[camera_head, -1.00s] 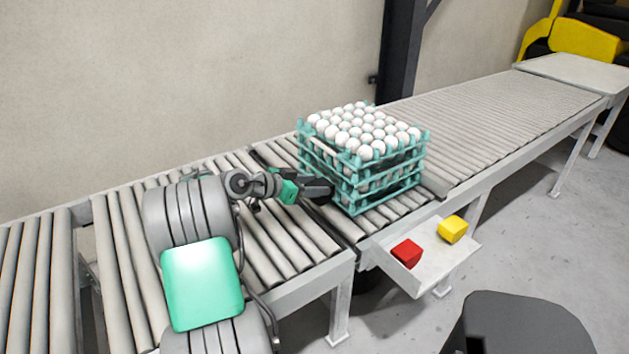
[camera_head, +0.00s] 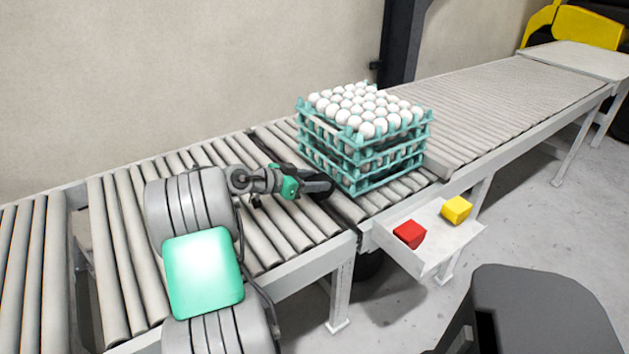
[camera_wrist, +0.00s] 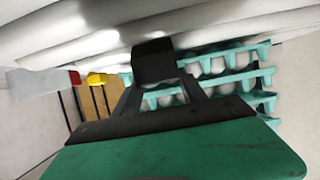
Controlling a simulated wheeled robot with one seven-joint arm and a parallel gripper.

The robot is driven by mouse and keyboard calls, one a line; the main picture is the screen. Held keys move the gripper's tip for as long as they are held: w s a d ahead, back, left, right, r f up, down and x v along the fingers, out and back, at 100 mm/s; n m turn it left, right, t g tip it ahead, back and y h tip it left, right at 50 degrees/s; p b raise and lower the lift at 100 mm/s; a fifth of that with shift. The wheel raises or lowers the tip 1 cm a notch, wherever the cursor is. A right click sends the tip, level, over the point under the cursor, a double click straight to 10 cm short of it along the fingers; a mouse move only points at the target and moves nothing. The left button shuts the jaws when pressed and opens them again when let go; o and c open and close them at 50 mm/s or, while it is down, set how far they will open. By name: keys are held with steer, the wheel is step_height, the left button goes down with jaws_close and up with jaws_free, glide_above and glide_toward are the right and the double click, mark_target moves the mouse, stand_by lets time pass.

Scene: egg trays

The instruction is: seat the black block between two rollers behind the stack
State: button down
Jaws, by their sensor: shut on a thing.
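The black block (camera_wrist: 153,62) shows in the wrist view between my fingertips, close to the rollers. My gripper (camera_head: 318,187) is shut on it. In the head view, block and fingers merge into one dark shape low over the conveyor, just left of the stack. The stack of teal egg trays (camera_head: 352,186) with white eggs stands upright on the rollers (camera_head: 292,225); it also shows behind my fingers in the wrist view (camera_wrist: 262,78). I cannot tell whether the block touches the rollers or the stack.
A white side shelf (camera_head: 432,255) on the conveyor's front edge holds a red block (camera_head: 409,234) and a yellow block (camera_head: 456,209). A dark post (camera_head: 403,45) stands behind the conveyor. The rollers (camera_head: 500,95) right of the stack are clear.

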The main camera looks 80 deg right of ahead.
steer(key=shift+f+b, duration=0.45)
steer(key=shift+f, duration=0.05)
steer(key=c, duration=0.6)
jaws_free()
steer(key=shift+f, duration=0.1)
